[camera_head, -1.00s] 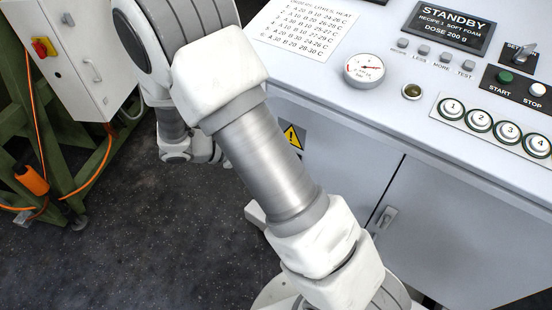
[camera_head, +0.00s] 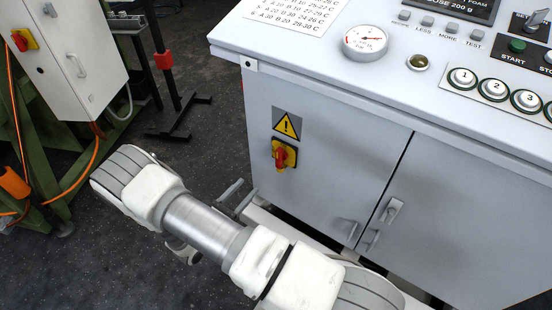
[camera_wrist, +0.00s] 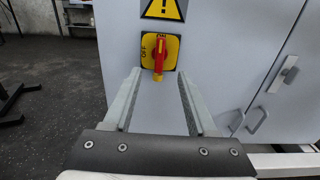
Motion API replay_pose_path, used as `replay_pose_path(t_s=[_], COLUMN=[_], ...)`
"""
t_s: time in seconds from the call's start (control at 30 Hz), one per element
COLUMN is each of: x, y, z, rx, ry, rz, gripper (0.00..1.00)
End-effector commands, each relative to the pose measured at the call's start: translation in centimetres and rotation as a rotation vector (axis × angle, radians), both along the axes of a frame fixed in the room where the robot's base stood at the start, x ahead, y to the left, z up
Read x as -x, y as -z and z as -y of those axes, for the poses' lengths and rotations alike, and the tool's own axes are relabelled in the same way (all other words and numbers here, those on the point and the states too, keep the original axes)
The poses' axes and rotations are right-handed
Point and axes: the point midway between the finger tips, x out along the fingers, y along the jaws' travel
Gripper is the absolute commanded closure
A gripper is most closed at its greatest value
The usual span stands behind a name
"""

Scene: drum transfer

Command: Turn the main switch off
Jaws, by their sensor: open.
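The main switch is a red handle on a yellow plate (camera_head: 284,155) on the front of the grey cabinet, below a yellow warning sign (camera_head: 287,124). In the wrist view the switch (camera_wrist: 159,56) sits upper centre, its handle upright. The plate reads ON at the top and OFF at the left. My gripper (camera_wrist: 159,73) is open and empty. Its two fingers point toward the cabinet, one to each side of the handle in the picture. They appear apart from the switch. In the head view my gripper (camera_head: 240,192) is low, left of the cabinet front and below the switch.
Another red-and-yellow switch (camera_head: 23,40) is on a white box at the left. The console top carries a gauge (camera_head: 365,41) and numbered buttons (camera_head: 495,88). Door handles (camera_head: 390,210) stick out right of the switch.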

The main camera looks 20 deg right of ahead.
Motion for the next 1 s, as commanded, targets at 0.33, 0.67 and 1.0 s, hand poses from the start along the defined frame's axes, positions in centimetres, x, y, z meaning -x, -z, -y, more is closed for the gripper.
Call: replay_pose_path(t_s=[0.33,0.67,1.0], x=[-3.8,-7.5,-9.1], y=[0.1,0.0,-0.1], z=[6.1,11.6,13.7], rx=[0.000,0.000,-0.002], ry=[0.007,0.006,0.003], rz=[0.002,0.001,0.001], gripper=[0.43,0.43,0.43])
